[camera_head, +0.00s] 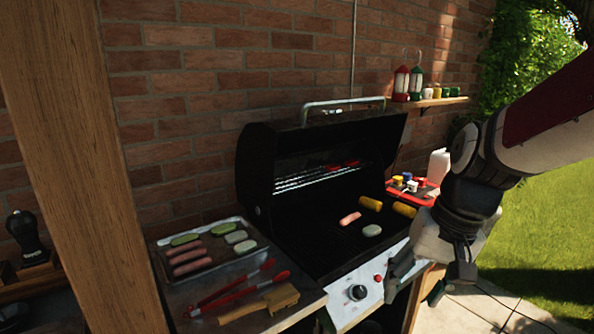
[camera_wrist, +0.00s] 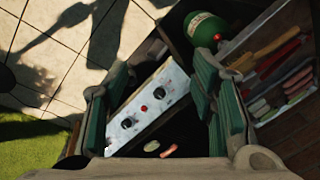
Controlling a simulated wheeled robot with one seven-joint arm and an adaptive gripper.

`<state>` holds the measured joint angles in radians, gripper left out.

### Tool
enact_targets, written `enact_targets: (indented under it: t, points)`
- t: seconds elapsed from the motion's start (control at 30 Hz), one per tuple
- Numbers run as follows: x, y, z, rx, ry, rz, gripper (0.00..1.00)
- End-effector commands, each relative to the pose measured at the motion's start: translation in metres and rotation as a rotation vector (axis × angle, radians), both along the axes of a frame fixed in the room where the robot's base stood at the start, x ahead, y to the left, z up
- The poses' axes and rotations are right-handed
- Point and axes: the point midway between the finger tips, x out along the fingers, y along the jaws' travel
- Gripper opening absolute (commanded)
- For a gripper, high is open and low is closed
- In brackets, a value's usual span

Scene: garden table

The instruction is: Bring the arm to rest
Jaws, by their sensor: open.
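My gripper (camera_head: 416,284) hangs at the right in the head view, in front of the grill's right front edge. Its fingers are apart and nothing is between them. The wrist view also shows both fingers of my gripper (camera_wrist: 157,82), spread, with the grill's front panel (camera_wrist: 148,105) behind them. The black grill (camera_head: 320,235) stands open against the wall. On its grate lie a pink sausage (camera_head: 349,219), a pale round piece (camera_head: 371,230) and two yellow corn pieces (camera_head: 370,203) (camera_head: 404,209). My arm hides part of the grill's right side.
Left of the grill, a tray (camera_head: 163,268) holds sausages and slices, with red tongs (camera_head: 238,290) and a wooden-handled brush (camera_head: 262,304) before it. A red tray (camera_head: 424,197) with small jars and a white bottle (camera_head: 438,166) stand right. A green gas bottle (camera_wrist: 203,29) shows in the wrist view.

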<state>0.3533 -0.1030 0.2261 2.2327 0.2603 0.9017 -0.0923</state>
Motion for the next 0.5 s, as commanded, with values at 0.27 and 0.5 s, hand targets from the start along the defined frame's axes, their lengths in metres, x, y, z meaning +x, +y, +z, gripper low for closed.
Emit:
enact_targets:
  t: [0.27,0.5]
  points:
    - [-0.083,0.003,0.038,-0.145,-0.116,0.085,0.51]
    - [-0.136,-0.003,0.046,-0.202,-0.204,0.134,0.51]
